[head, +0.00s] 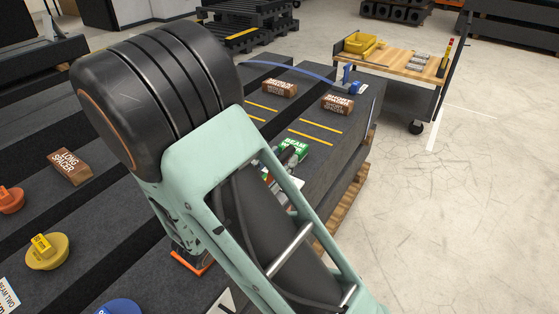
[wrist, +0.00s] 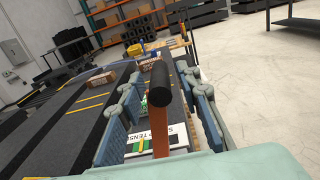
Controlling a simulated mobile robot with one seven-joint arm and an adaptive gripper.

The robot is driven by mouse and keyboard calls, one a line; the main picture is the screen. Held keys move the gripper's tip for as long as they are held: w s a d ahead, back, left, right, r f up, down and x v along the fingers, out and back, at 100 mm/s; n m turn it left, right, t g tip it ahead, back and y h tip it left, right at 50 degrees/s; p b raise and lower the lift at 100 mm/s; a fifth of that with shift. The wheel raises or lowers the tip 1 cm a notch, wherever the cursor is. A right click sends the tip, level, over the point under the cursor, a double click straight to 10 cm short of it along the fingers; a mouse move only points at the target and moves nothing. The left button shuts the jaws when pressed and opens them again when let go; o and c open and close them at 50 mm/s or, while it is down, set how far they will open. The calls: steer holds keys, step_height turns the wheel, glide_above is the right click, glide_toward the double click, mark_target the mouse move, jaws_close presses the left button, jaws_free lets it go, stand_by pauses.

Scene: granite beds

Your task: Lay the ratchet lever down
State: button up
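The ratchet lever (wrist: 160,85) stands up in the wrist view, with a black cylindrical grip on top and an orange-brown shaft (wrist: 160,143) below. My gripper (wrist: 160,105) is open, its blue-grey fingers on either side of the lever. A gap shows between the lever and each finger; I cannot see contact. The lever's foot is hidden low in the view, near a white label (wrist: 140,148) whose text is partly covered. In the head view my arm hides the lever and most of the gripper.
A long spacer (head: 70,166) and a yellow knob (head: 47,251) are at left. A cart (head: 398,65) stands beyond; the floor at right is clear.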

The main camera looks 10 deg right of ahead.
jaws_close()
